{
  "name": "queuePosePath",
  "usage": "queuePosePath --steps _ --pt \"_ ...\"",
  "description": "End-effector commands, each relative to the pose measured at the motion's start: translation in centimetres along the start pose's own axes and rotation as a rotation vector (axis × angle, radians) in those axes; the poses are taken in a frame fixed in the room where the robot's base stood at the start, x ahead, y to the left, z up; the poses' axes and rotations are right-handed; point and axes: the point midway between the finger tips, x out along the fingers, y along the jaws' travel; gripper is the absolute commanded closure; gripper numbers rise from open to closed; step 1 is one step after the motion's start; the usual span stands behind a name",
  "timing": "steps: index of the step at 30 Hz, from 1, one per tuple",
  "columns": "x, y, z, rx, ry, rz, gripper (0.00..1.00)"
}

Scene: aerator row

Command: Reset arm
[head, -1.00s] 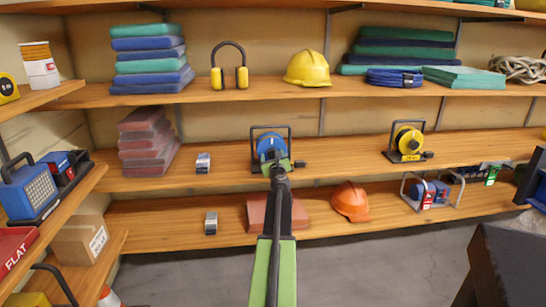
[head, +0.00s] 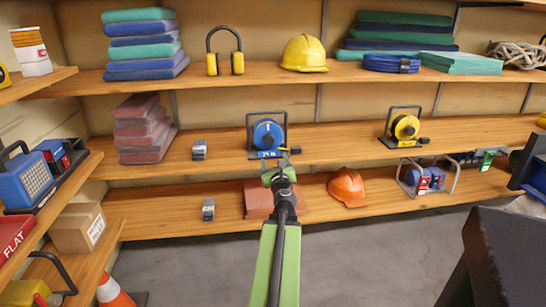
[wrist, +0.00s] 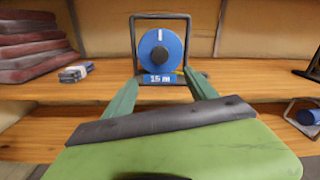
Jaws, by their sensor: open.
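My gripper (head: 283,163) is at the end of my green arm, in front of the shelves in the head view. In the wrist view my gripper (wrist: 163,93) shows two green fingers spread apart with nothing between them. Beyond the fingers a blue cable reel (wrist: 160,50) in a dark frame, marked "15 m", stands on the middle shelf. The reel (head: 268,133) also shows in the head view, just above and behind my gripper tip. I cannot tell the exact gap between them.
A yellow reel (head: 405,127) stands to the right on the same shelf. Below are an orange helmet (head: 347,187) and a reddish block (head: 258,200) partly behind my arm. A dark box-like surface (head: 510,255) is at lower right.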

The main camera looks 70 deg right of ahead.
Motion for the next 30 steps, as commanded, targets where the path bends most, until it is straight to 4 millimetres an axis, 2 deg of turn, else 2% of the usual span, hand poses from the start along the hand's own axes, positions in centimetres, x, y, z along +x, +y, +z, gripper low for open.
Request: queuePosePath --steps 15,17,18,20,23,24,26,27,29,30 --pt "-0.2 0.0 0.0 0.000 0.000 0.000 0.34" --pt "-0.2 0.5 0.1 -0.010 -0.001 0.011 0.34" --pt "-0.1 1.6 0.3 -0.030 -0.004 0.031 0.34" --pt "0.1 4.3 0.7 -0.088 -0.010 0.086 0.34" --pt "0.1 11.7 1.6 -0.252 -0.037 0.237 0.34" --pt "-0.2 15.3 1.9 -0.333 -0.054 0.311 0.34" --pt "-1.1 20.7 2.2 -0.457 -0.085 0.422 0.34" --pt "-1.9 24.2 2.3 -0.542 -0.109 0.497 0.34" --pt "-3.5 29.3 2.2 -0.668 -0.150 0.608 0.34" --pt "-4.8 32.6 2.1 -0.753 -0.183 0.684 0.34"
